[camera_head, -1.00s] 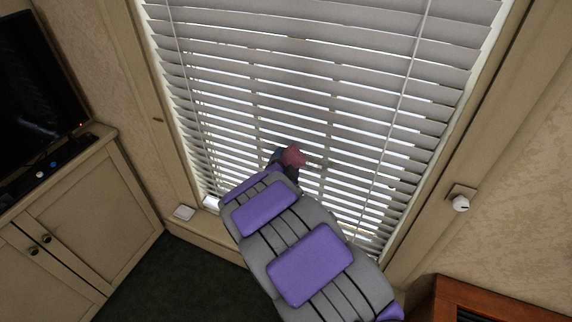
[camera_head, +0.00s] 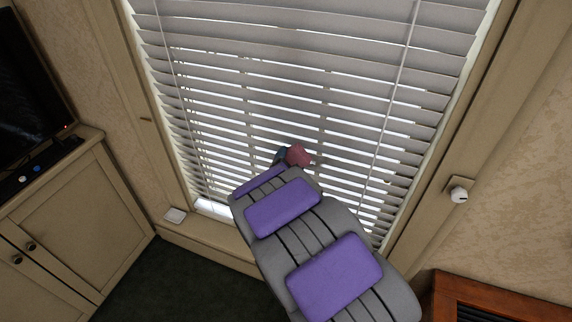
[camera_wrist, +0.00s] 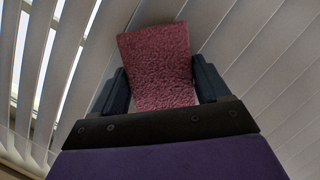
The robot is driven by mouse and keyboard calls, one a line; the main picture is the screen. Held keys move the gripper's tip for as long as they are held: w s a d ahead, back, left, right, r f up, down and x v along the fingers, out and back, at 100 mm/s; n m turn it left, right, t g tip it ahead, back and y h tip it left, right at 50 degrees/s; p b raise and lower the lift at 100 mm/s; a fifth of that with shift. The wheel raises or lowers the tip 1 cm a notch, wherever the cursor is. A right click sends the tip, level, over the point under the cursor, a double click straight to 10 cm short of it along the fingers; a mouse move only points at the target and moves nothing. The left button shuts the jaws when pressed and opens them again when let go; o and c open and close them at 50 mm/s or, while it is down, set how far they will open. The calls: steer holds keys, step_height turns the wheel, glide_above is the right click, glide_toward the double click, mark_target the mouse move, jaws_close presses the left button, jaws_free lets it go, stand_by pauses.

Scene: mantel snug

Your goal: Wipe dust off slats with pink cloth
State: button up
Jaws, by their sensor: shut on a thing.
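The pink cloth (camera_wrist: 157,62) is held between the two dark fingers of my gripper (camera_wrist: 158,88) in the wrist view. In the head view the cloth (camera_head: 298,155) shows small at the far end of my arm, in front of the lower middle slats. My gripper (camera_head: 282,156) is mostly hidden behind my arm there. The white slats (camera_head: 310,90) of the window blind fill the middle of the head view and also stand behind the cloth in the wrist view (camera_wrist: 250,50). I cannot tell whether the cloth touches a slat. No dust can be made out clearly.
Blind cords (camera_head: 397,80) hang in front of the slats. A cream cabinet (camera_head: 62,225) with a dark screen (camera_head: 28,95) stands at left. A wooden piece of furniture (camera_head: 490,300) is at lower right. A round knob (camera_head: 459,195) sits on the right window frame.

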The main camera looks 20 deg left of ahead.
mark_target(326, 164)
steer(key=shift+s+d+b, duration=0.15)
steer(key=shift+d+b, duration=1)
steer(key=shift+d, duration=0.95)
steer(key=shift+s+d+b, duration=0.1)
steer(key=shift+d+b, duration=1)
steer(key=shift+d, duration=0.95)
steer(key=shift+d+r, duration=0.1)
steer(key=shift+d, duration=0.5)
steer(key=shift+s+d, duration=0.2)
steer(key=shift+d, duration=1.65)
steer(key=shift+a, duration=0.1)
steer(key=shift+w+a+r+p, duration=0.1)
steer(key=shift+a+p, duration=0.4)
steer(key=shift+a, duration=0.7)
steer(key=shift+a+f+p, duration=0.2)
steer(key=shift+a+p, duration=0.75)
steer(key=shift+a, duration=1.3)
steer(key=shift+w+a+r+p, duration=0.15)
steer(key=shift+a+p, duration=0.6)
steer(key=shift+a, duration=0.9)
steer(key=shift+w+a+f+p, duration=0.1)
steer(key=shift+w+a+p, duration=0.15)
steer(key=shift+a+p, duration=1)
steer(key=shift+w+a+r+p, duration=0.1)
steer(key=shift+w+a+p, duration=0.15)
steer(key=shift+a, duration=1.8)
steer(key=shift+s, duration=0.15)
